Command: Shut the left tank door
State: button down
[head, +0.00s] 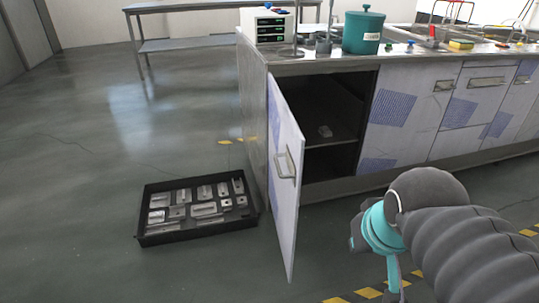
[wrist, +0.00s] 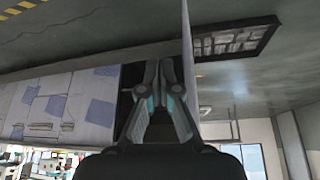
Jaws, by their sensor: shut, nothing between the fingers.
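The left tank door (head: 285,215) stands wide open in the head view, swung out from the left end of the cabinet (head: 255,115). In the wrist view, turned upside down, the door (wrist: 188,30) is a thin, nearly edge-on panel. My gripper (wrist: 166,64) is shut and empty, with the door just right of its fingers; I cannot tell whether they touch. In the head view my fingers are hidden.
A black tray (head: 148,240) of metal parts lies on the floor left of the door, close to it. The counter holds a teal pot (head: 362,33) and a white device (head: 268,27). Open floor lies to the left. A metal table (head: 180,44) stands behind.

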jog(key=w+a+r+n+g+h+b, duration=0.15)
jog(key=w+a+r+n, duration=0.25)
jog(key=w+a+n, duration=0.65)
jog(key=w+a+r+n+g+h+b, duration=0.1)
jog(key=w+a+r+n+g, duration=0.25)
jog(key=w+a+n, duration=0.7)
jog(key=w+d+f+m+b, duration=0.1)
jog(key=w+d+f+b, duration=0.1)
jog(key=d+f, duration=0.3)
jog(key=shift+f+m, duration=0.3)
jog(key=shift+f, duration=1.45)
jog(key=shift+w, duration=0.1)
